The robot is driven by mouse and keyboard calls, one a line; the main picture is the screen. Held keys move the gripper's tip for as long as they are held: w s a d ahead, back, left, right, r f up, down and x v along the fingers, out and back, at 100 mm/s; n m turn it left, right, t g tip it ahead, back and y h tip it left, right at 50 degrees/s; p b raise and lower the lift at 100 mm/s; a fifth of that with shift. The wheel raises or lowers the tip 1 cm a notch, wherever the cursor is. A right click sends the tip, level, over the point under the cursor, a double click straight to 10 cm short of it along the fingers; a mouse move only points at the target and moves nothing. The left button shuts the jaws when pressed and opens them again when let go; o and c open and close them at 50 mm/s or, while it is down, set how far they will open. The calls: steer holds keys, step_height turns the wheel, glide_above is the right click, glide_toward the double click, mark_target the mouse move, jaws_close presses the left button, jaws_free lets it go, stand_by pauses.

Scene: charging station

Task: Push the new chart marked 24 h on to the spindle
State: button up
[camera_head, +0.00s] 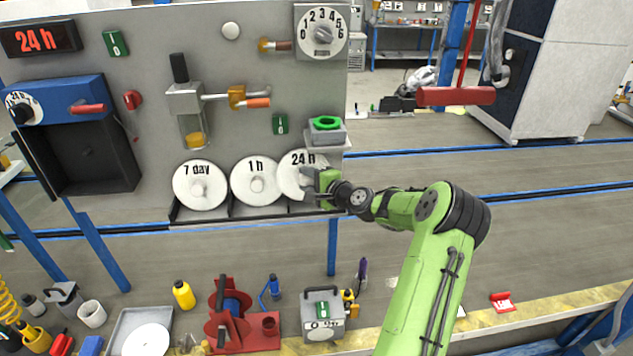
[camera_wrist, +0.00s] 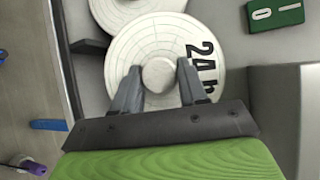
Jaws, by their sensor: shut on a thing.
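The chart marked 24 h (camera_head: 289,172) is a white disc at the right end of a row of discs in the rack on the grey panel. It also shows in the wrist view (camera_wrist: 132,47), with a round knob (camera_wrist: 158,74) at its centre. My gripper (camera_head: 306,182) is at this chart, and in the wrist view its two fingers (camera_wrist: 157,80) are shut on the knob from both sides. The chart still sits in its rack place. The recorder (camera_head: 92,152) at the left has a dark open box under a blue top; I cannot make out a spindle in it.
Charts marked 1 h (camera_head: 256,193) and 7 day (camera_head: 200,199) stand to the left of the 24 h chart. A grey box with a green ring (camera_head: 326,131) is just above my gripper. A valve with an orange handle (camera_head: 250,101) juts from the panel.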

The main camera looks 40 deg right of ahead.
steer(key=s+a+r+p, duration=0.2)
steer(key=a+r+p, duration=0.2)
steer(key=a+r, duration=0.6)
steer(key=shift+s+a+r, duration=0.15)
steer(key=shift+a, duration=0.45)
